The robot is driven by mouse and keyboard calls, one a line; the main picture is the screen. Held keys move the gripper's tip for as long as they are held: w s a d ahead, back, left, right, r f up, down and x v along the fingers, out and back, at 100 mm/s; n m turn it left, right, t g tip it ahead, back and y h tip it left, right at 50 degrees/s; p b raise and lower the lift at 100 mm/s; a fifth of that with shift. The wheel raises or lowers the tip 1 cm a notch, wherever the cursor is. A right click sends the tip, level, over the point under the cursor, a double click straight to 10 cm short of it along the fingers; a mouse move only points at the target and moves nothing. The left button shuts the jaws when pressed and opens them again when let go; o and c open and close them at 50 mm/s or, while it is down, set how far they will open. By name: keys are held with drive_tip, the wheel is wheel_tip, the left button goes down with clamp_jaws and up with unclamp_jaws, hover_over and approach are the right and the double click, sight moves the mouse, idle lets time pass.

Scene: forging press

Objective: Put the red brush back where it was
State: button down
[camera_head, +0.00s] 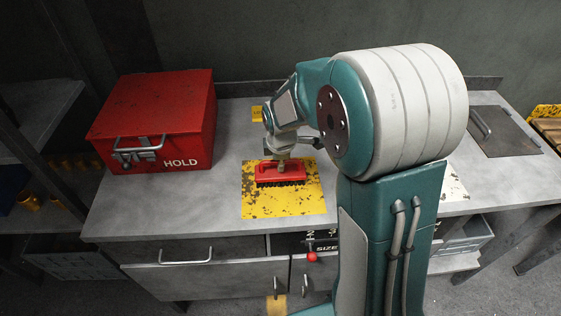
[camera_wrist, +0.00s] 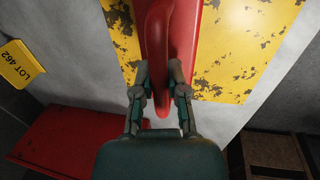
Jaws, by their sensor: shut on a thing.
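The red brush (camera_head: 280,173) with dark bristles is over the worn yellow patch (camera_head: 284,205) on the grey bench, bristles down. I cannot tell whether the bristles touch the patch. My gripper (camera_head: 278,157) comes down on it from above and behind, partly hidden by my arm. In the wrist view my gripper (camera_wrist: 161,92) has its two fingers shut on the red handle (camera_wrist: 160,60) of the brush. The yellow patch shows on both sides of the brush in the wrist view (camera_wrist: 235,45).
A red box (camera_head: 155,120) marked HOLD stands on the bench at the left. A yellow tag (camera_wrist: 20,62) marked LOT 462 shows in the wrist view. A dark plate with a handle (camera_head: 503,132) lies at the right. The bench (camera_head: 215,205) left of the patch is clear.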

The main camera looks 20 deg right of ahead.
sight(281, 176)
drive_tip(key=shift+f, duration=0.1)
drive_tip(key=c, duration=0.7)
unclamp_jaws()
wheel_tip(281, 176, up, 11)
drive_tip(key=s, duration=0.2)
drive_tip(key=s+r+m+t, duration=0.1)
drive_tip(key=s+r+m, duration=0.1)
drive_tip(key=s+m, duration=0.3)
drive_tip(key=s+r+m+t, duration=0.1)
drive_tip(key=s+r+m, duration=0.1)
drive_tip(key=s+m, duration=0.3)
drive_tip(key=s+r+m+t, duration=0.1)
drive_tip(key=s+m, duration=0.4)
drive_tip(key=s, duration=0.6)
drive_tip(key=shift+s+r+m, duration=0.1)
drive_tip(key=shift+r+m, duration=0.3)
drive_tip(key=shift+r, duration=0.35)
